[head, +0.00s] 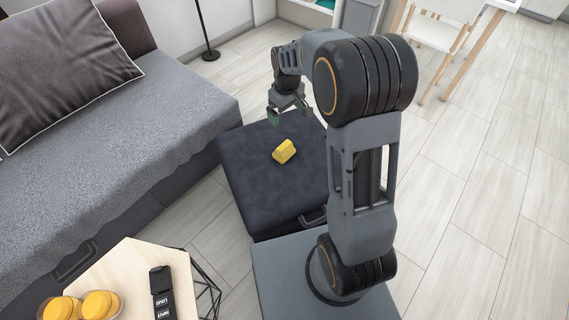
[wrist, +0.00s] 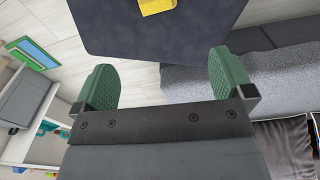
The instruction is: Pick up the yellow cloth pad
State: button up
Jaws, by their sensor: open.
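The yellow cloth pad (head: 284,151) lies on top of a dark blue-grey ottoman (head: 262,195) in the head view. In the wrist view the pad (wrist: 156,6) shows at the top edge, partly cut off, on the ottoman (wrist: 205,32). My gripper (head: 287,115) is above the far side of the ottoman, beyond the pad and apart from it. In the wrist view its two green fingers (wrist: 166,82) are spread wide with nothing between them.
A grey sofa (head: 150,130) with a dark cushion (head: 62,68) stands at left. A wooden side table (head: 135,262) at front left holds yellow round items (head: 80,305) and a black object (head: 161,290). A lamp pole (head: 204,28) and a white chair (head: 440,32) stand behind. Floor at right is clear.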

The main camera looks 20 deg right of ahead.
notch_tip(320, 180, down, 8)
jog(key=w+n+b, duration=0.1)
jog(key=w+b, duration=0.2)
jog(key=b, duration=0.2)
send_over(284, 145)
jog(key=shift+g, duration=0.3)
notch_tip(284, 145, down, 9)
jog(key=shift+s+r, duration=0.15)
jog(key=shift+f+b, duration=1.7)
jog(key=shift+f, duration=1.5)
jog(key=shift+c, duration=0.2)
jog(key=shift+r, duration=0.1)
jog(key=c, duration=1)
jog(key=shift+r, duration=0.1)
